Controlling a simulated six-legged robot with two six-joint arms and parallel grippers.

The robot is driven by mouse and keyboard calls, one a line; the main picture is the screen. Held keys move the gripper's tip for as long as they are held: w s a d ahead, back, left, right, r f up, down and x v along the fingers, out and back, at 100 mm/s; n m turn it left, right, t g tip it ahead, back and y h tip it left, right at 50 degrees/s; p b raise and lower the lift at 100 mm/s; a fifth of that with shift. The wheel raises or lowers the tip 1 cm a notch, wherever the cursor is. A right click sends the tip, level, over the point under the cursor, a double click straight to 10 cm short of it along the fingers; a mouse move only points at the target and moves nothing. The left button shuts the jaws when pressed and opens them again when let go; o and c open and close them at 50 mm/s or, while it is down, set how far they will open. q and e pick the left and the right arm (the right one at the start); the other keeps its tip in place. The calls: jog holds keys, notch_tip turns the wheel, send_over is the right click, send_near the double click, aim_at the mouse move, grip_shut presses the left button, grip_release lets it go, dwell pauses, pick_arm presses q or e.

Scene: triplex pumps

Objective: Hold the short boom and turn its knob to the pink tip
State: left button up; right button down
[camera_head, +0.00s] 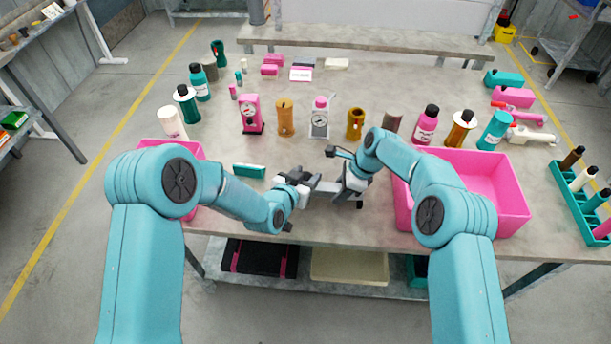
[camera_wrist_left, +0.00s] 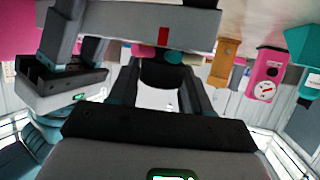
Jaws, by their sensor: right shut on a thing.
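The short boom, a grey bar (camera_head: 326,187), lies level above the table's front part, between my two grippers. In the left wrist view the bar (camera_wrist_left: 130,20) crosses the top and carries a small red mark. My right gripper (camera_head: 350,186) is shut on the bar; it also shows in the left wrist view (camera_wrist_left: 64,75). My left gripper (camera_head: 310,181) is at the bar's left end. In its wrist view its dark fingers (camera_wrist_left: 160,78) stand apart just below the bar. A dark shape shows between them; I cannot tell whether it is the knob.
A pink bin (camera_head: 500,190) stands right of my right arm, and another pink bin (camera_head: 195,151) is partly behind my left arm. A small teal block (camera_head: 249,170) lies near my left forearm. Bottles and pump-like bodies, including a pink one (camera_head: 251,115), stand in a row behind.

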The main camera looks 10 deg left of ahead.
pick_arm(q)
jog(key=shift+h, duration=0.3)
jog(key=shift+a+m+g+h, duration=0.1)
jog(key=shift+m+g+h, duration=0.5)
jog(key=shift+m+h, duration=0.5)
jog(key=shift+m+g+h, duration=1)
jog(key=shift+m+h, duration=0.1)
jog(key=shift+m, duration=0.3)
jog(key=o, duration=1)
jog(key=v, duration=1.2)
jog(key=shift+r, duration=0.1)
